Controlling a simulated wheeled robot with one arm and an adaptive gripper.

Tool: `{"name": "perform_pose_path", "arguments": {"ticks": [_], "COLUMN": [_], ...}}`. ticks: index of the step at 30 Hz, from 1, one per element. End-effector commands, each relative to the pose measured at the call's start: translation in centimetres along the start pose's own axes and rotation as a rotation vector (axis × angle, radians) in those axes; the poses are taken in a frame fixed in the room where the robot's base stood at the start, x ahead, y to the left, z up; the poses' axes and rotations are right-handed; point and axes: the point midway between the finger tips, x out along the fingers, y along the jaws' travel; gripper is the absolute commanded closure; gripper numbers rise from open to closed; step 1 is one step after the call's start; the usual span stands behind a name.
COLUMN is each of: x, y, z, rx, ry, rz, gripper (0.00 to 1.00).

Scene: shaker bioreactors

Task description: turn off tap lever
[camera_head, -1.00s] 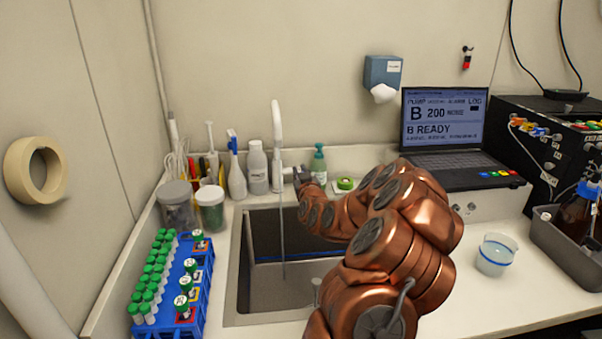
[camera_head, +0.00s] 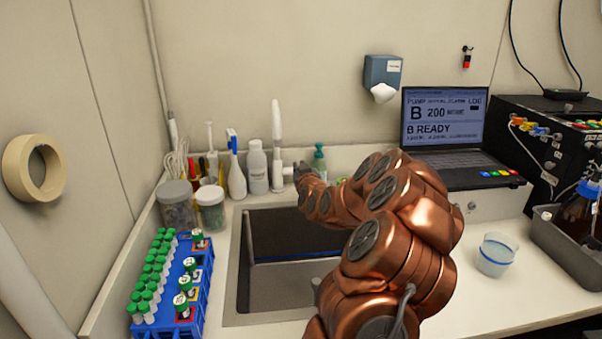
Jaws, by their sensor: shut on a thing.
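The white tap (camera_head: 277,125) stands upright behind the sink (camera_head: 228,285). Its lever (camera_head: 288,171) is a short light piece at the right of the tap's base. My gripper (camera_head: 297,171) is at the lever, shut on it. The fingers are small in view and partly hidden by my copper arm, which reaches in from the lower right over the sink. No water stream shows below the spout.
A blue rack (camera_head: 205,310) of green-capped tubes stands left of the sink. Bottles (camera_head: 257,168) and jars (camera_head: 211,208) stand behind it. A soap bottle (camera_head: 319,160) is close right of my gripper. A laptop (camera_head: 443,125) and a beaker (camera_head: 495,256) are at right.

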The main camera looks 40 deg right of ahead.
Motion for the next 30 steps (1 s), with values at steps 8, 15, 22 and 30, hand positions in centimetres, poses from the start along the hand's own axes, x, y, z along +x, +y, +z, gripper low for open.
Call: {"name": "perform_pose_path", "arguments": {"ticks": [8, 15, 22, 30], "x": [0.6, 0.6, 0.6, 0.6], "y": [0.3, 0.2, 0.3, 0.3], "z": [-1.1, -1.3, -1.4, -1.3], "rx": [0.007, 0.009, 0.008, 0.009], "ry": [-0.072, -0.086, -0.082, -0.085], "rz": [-0.012, -0.016, -0.015, -0.015], "gripper": [1.00, 1.00, 0.83, 0.62]}}
